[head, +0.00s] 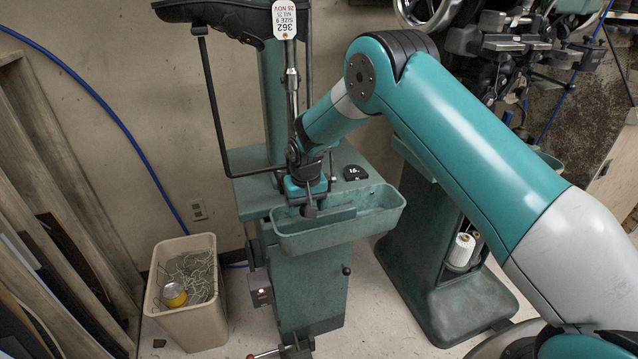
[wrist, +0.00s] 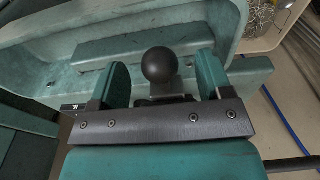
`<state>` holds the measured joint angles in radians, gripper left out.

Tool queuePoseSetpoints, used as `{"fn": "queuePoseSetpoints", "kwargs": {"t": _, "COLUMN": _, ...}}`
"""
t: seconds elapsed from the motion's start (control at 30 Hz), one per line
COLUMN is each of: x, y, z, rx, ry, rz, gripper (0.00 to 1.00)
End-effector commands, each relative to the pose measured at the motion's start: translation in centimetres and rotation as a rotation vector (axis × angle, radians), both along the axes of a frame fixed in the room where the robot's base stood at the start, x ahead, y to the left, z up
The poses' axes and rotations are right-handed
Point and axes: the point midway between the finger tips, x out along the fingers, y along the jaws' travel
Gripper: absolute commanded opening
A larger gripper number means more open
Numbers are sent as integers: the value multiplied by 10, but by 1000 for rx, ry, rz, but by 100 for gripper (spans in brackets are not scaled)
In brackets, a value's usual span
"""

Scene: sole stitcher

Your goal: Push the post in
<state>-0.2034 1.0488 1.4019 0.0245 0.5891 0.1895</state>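A black ball knob (wrist: 159,64) on a short grey stem sits between the two teal fingers of my gripper (wrist: 161,75) in the wrist view. My gripper is open, with a gap on each side of the knob. In the head view my gripper (head: 309,192) points down at the tray edge of the green machine, with a dark piece below it. A bright metal rod (head: 291,85) stands upright behind my wrist, beside a thick green column (head: 272,95). I cannot tell which part is the post.
The green tray (head: 345,233) juts from the machine front. A black shoe (head: 222,14) with a white tag (head: 284,18) is above. A beige bin (head: 188,312) of wire stands at the left, near a blue hose (head: 118,121). A second machine (head: 440,285) stands right.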

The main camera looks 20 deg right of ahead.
Motion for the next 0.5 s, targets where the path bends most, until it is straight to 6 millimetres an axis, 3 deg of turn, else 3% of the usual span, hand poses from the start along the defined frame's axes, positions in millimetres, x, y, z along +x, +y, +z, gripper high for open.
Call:
{"fn": "queuePoseSetpoints", "kwargs": {"t": 0.17, "x": -1, "y": 1, "z": 3, "rx": 0, "ry": 2, "rz": 1, "gripper": 72}}
{"fn": "queuePoseSetpoints", "kwargs": {"t": 0.5, "x": -11, "y": 1, "z": 39, "rx": 0, "ry": 3, "rz": 1, "gripper": 72}}
